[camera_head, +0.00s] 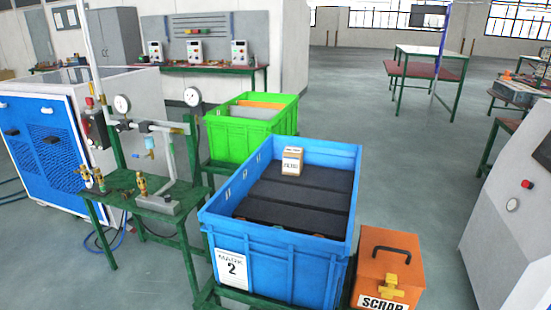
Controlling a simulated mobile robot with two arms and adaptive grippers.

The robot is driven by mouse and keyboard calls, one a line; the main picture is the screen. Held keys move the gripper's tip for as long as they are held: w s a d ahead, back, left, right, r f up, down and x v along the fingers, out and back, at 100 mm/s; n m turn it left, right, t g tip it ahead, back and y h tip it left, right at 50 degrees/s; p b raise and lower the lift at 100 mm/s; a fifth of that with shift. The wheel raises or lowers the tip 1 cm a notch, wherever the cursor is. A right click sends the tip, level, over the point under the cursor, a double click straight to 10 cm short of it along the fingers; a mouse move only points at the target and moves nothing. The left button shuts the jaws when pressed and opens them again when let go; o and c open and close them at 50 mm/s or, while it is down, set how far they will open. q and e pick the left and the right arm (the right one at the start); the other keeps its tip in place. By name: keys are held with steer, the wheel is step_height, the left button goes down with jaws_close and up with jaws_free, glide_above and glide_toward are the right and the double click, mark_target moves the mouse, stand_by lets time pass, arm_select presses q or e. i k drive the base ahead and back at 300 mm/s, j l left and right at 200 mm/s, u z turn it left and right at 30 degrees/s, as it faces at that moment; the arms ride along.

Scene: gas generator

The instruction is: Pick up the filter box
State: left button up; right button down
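The filter box (292,161) is a small tan cardboard box with a white printed label. It stands upright in the head view on dark slats inside the large blue crate (270,243), close to the crate's far wall. The crate carries a white sign reading "MARK 2" on its front. Neither of my grippers shows in this view.
A green crate (248,146) stands behind the blue one. An orange scrap box (388,262) with a black handle sits at the blue crate's right. A green table (128,189) with valves and gauges is at left. Open floor (400,150) lies at centre right.

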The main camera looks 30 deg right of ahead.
mark_target(293, 157)
steer(key=i+l, duration=0.1)
steer(key=l, duration=1.15)
steer(key=i+l, duration=0.15)
steer(key=l, duration=0.45)
